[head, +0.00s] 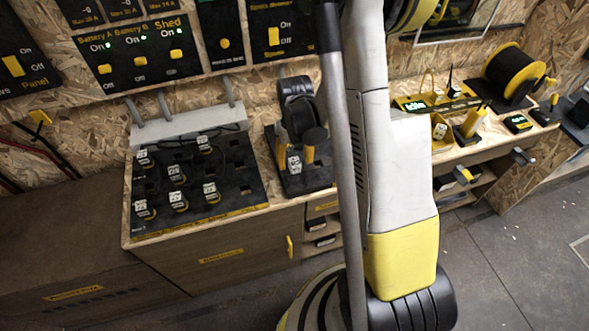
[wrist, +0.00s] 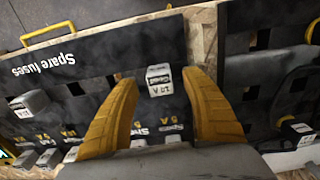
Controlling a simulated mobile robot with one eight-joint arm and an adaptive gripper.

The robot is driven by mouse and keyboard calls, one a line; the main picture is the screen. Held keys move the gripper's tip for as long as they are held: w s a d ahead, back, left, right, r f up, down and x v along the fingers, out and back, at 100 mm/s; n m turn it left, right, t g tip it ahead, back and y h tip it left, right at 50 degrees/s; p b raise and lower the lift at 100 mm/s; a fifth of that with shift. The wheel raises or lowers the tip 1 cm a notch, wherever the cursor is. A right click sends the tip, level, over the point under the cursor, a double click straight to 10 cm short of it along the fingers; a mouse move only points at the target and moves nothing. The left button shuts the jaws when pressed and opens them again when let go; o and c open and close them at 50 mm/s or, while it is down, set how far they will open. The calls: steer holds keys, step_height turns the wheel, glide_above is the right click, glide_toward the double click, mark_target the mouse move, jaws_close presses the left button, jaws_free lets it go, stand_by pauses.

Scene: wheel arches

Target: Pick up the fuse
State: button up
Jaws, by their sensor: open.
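A white fuse (wrist: 160,80) with dark print stands near one end of the black spare-fuses board (wrist: 75,72) in the wrist view. My gripper (wrist: 160,88) is open, with one yellow finger on each side of this fuse and a visible gap on both sides. In the head view my gripper (head: 296,156) is low over the small black board (head: 315,181) on the bench, with the white fuse (head: 294,164) between its fingers. My arm hides part of the board's right side there.
Several other fuses (wrist: 28,104) stand on the spare board in the wrist view. A larger black fuse panel (head: 235,188) with several white fuses lies left of my gripper in the head view. A cable reel (head: 515,72) and small devices stand farther right.

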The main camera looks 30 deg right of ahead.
step_height(320, 180, down, 2)
steer(key=shift+f, duration=0.1)
jaws_close()
